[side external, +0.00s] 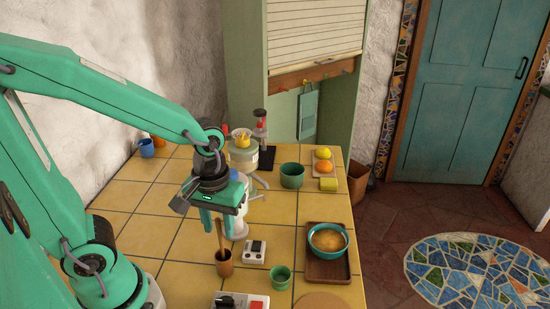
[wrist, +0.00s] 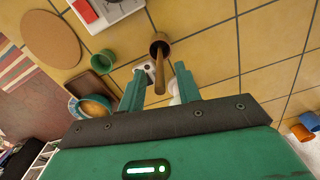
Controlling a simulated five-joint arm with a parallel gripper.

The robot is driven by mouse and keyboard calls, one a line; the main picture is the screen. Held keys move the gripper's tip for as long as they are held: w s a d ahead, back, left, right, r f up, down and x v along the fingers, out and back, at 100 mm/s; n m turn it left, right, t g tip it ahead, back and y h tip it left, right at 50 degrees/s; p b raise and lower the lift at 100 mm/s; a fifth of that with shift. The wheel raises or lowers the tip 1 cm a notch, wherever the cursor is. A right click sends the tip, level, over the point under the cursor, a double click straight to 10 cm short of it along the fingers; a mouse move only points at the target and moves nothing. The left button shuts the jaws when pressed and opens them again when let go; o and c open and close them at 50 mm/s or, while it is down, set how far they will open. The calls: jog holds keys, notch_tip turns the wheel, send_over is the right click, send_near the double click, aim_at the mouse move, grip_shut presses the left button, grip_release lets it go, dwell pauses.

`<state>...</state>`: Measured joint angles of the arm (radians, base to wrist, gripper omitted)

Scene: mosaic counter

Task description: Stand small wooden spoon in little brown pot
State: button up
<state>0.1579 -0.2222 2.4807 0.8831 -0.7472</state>
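The small wooden spoon (side external: 220,238) stands in the little brown pot (side external: 224,264), its handle up and tilted slightly. In the wrist view the spoon (wrist: 159,72) rises out of the mouth of the pot (wrist: 160,42); its lower end is hidden inside. My gripper (side external: 219,226) is above the pot, pointing down. In the wrist view my gripper (wrist: 159,85) is open, with its fingers wide apart on either side of the spoon's handle and a gap visible on both sides.
Close by are a white switch box (side external: 254,252), a green cup (side external: 280,277) and a blue bowl (side external: 328,239) on a brown tray (side external: 327,271). A larger green pot (side external: 292,176) stands behind. Yellow tiles left of the brown pot (side external: 185,240) are clear.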

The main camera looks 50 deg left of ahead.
jog(key=shift+r, duration=3.9)
jog(key=a+r+m+t, duration=0.1)
jog(key=m+t, duration=0.1)
jog(key=a+r+m+t, duration=0.1)
jog(key=m, duration=0.1)
jog(key=a+r+m+t, duration=0.1)
jog(key=m+t, duration=0.1)
jog(key=shift+s+a+r+m+t, duration=0.3)
jog(key=shift+s+a+r+m, duration=0.05)
jog(key=shift+s+m, duration=0.05)
